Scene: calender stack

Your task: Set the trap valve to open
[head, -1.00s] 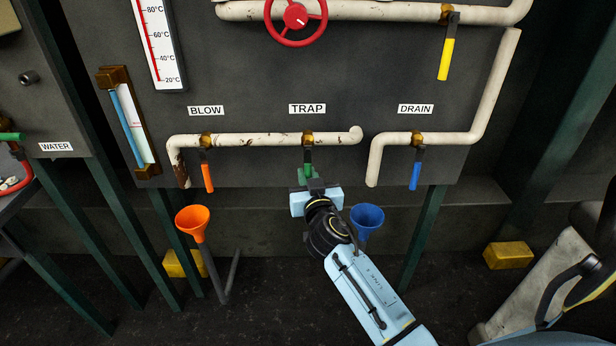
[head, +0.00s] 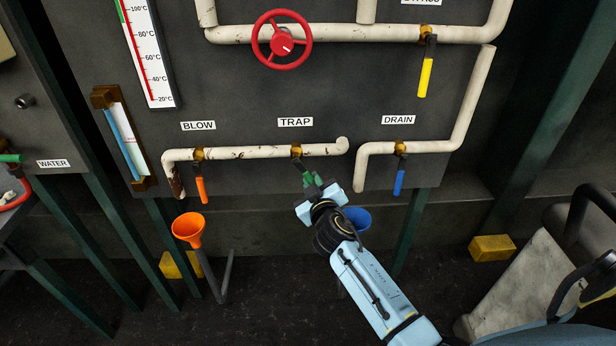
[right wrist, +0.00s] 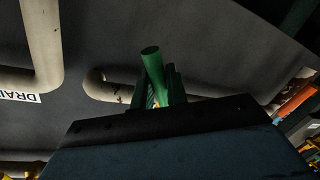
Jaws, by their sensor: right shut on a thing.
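The trap valve (head: 296,151) sits on the white pipe under the TRAP label (head: 295,122). Its green handle (head: 308,180) hangs down from the valve, tilted to the lower right. My right gripper (head: 314,187) is shut on this handle from below. In the right wrist view the green handle (right wrist: 151,62) stands up between the fingers (right wrist: 160,88); the valve body is hidden there. My left gripper is not in view.
The orange BLOW handle (head: 201,190) hangs to the left and the blue DRAIN handle (head: 399,182) to the right. An orange funnel (head: 188,228) and a partly hidden blue funnel (head: 357,219) stand below. A red wheel (head: 282,40) and yellow handle (head: 425,78) are above.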

